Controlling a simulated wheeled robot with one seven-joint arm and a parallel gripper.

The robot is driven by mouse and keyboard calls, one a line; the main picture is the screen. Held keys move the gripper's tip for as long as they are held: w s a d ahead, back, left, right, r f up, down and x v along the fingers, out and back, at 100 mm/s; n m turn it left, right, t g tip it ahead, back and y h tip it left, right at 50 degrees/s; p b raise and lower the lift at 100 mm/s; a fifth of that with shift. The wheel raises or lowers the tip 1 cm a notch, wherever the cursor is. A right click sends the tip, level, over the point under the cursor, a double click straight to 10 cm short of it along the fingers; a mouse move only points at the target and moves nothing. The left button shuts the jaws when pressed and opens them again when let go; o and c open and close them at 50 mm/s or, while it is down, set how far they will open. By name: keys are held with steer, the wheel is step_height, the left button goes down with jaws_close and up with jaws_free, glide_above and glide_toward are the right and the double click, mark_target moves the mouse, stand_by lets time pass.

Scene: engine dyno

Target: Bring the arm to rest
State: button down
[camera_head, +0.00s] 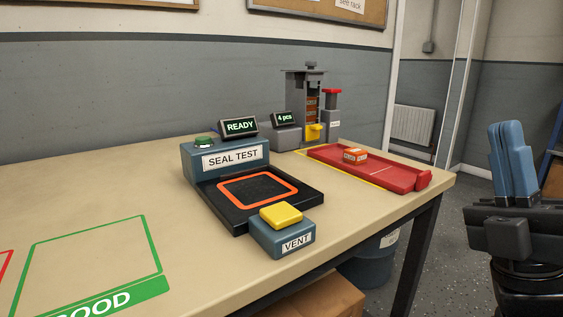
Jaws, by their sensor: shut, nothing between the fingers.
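My gripper (507,128) is at the right edge of the head view, beyond the right end of the table. Its two blue fingers point up and are together, with nothing seen between them. The dark gripper body and part of my arm show below the fingers; the rest of the arm is out of view. The gripper is apart from the table (90,215) and touches nothing that I can see.
On the table are the seal test unit (228,158) reading READY, a yellow-topped VENT box (283,238), a red tray (400,177) with an orange box (355,155), and a grey dispenser (303,90). A blue bin (368,268) and cardboard box (310,297) sit below. Open floor lies right.

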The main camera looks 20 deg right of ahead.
steer(key=s+a+f+m+g+h, duration=0.1)
steer(key=a+f+m+g+h, duration=0.1)
steer(key=f+m+h, duration=0.45)
steer(key=s+a+f+m+g+h, duration=0.1)
steer(key=a+f+m+g+h, duration=0.2)
steer(key=f+m+h, duration=0.35)
steer(key=s+a+f+m+g+y, duration=0.4)
steer(key=s+f+g, duration=0.1)
steer(key=s+f, duration=0.4)
steer(key=s+a+f+m+g+y, duration=0.35)
steer(key=s+f+g+y, duration=0.2)
steer(key=s+f, duration=0.35)
step_height(320, 180, up, 26)
steer(key=p, duration=2.5)
steer(key=shift+s+f+h+p, duration=0.2)
steer(key=shift+h+p, duration=0.15)
steer(key=shift+h, duration=0.1)
